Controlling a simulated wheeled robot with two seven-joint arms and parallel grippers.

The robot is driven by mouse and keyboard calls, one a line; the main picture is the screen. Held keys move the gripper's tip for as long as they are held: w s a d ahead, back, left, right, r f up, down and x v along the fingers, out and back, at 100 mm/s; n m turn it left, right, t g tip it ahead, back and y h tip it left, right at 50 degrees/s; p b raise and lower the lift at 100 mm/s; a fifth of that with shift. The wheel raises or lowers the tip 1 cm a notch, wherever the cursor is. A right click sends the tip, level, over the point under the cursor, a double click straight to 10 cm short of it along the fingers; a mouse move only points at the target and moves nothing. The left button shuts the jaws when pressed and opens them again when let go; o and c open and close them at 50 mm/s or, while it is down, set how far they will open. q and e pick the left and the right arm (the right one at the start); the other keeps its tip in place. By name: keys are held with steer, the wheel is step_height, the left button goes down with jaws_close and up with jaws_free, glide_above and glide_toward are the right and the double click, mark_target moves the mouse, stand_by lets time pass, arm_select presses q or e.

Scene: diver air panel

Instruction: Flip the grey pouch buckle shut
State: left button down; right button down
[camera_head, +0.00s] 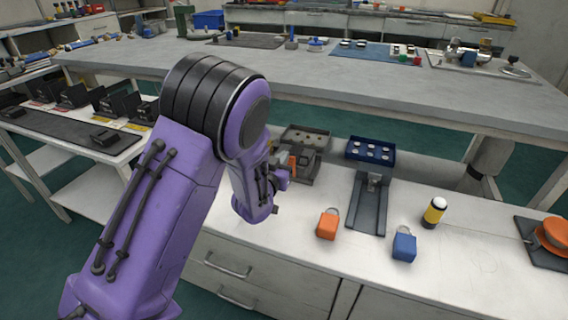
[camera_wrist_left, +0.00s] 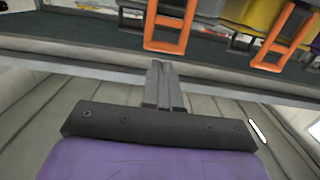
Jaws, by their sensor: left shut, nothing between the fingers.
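My left gripper (camera_wrist_left: 158,68) is shut and empty in the left wrist view, its two grey fingers side by side. Beyond its tips are an orange frame (camera_wrist_left: 186,45) and a second orange frame (camera_wrist_left: 256,62) to the right, along a dark strip. I cannot make out the grey pouch buckle for certain in either view. In the head view my purple left arm (camera_head: 160,210) reaches in from the left, bent down toward the white counter. Its wrist hides part of a small orange piece (camera_head: 292,161) near a grey stand. My right gripper is not in view.
On the white counter (camera_head: 285,255) are an orange padlock (camera_head: 328,224), a blue padlock (camera_head: 404,245), a yellow-and-black bottle (camera_head: 433,213), a dark grey tray (camera_head: 367,215) and a blue box (camera_head: 370,151). A long grey table (camera_head: 300,75) stands behind. The counter's front is mostly clear.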

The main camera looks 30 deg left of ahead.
arm_select(q)
steer(key=shift+w+f, duration=0.35)
steer(key=shift+f, duration=0.05)
steer(key=w+p, duration=0.1)
steer(key=p, duration=0.2)
steer(key=shift+w+a+g, duration=0.25)
steer(key=shift+w+g, duration=0.1)
steer(key=shift+g, duration=0.05)
